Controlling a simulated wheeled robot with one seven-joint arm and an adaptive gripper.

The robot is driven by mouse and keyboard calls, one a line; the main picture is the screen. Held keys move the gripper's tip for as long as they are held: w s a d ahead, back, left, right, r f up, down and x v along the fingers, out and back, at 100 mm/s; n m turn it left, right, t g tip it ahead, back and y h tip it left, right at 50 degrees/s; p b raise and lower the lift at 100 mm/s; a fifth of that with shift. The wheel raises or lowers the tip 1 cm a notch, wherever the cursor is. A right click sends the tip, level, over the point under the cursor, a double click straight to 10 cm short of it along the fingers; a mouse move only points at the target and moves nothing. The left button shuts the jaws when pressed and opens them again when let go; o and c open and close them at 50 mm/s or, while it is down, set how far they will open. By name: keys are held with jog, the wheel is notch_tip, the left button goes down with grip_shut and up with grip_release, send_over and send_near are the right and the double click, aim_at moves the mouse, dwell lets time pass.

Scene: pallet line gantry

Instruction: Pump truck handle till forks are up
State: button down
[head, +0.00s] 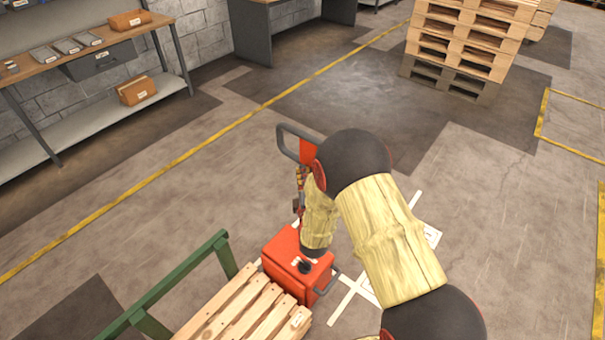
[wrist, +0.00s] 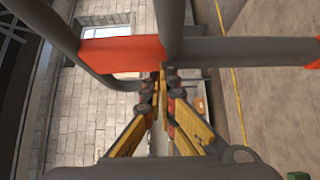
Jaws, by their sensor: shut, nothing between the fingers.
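The pallet truck's red body (head: 292,262) stands at the bottom middle of the head view. Its handle (head: 290,147) has a grey loop and a red part, above the body and partly behind my arm. In the wrist view the handle's orange-red part (wrist: 122,54) and grey bars cross the upper half. My gripper (wrist: 161,80) is shut and empty, its fingertips close to the lower edge of the handle's grip; contact cannot be told. In the head view my gripper (head: 301,178) is small and partly hidden just below the handle. The forks are hidden, so their height cannot be told.
A wooden pallet (head: 250,305) lies next to the truck body, with a green rail (head: 165,285) on its left. A workbench (head: 75,55) with boxes stands at upper left, stacked pallets (head: 465,45) at upper right. The floor between is clear.

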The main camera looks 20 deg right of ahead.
jog(key=w+d+f+m+g+b, duration=0.1)
jog(key=w+d+f, duration=0.2)
jog(key=w+d, duration=0.6)
jog(key=w+d+f+m+g+y+b, duration=0.1)
jog(key=w+d+f+m+g, duration=0.1)
jog(key=w+d, duration=0.7)
jog(key=d+f, duration=0.1)
jog(key=d, duration=0.6)
jog(key=shift+f+g+y, duration=0.25)
jog(key=shift+g+y, duration=0.05)
jog(key=shift+w+r, duration=0.1)
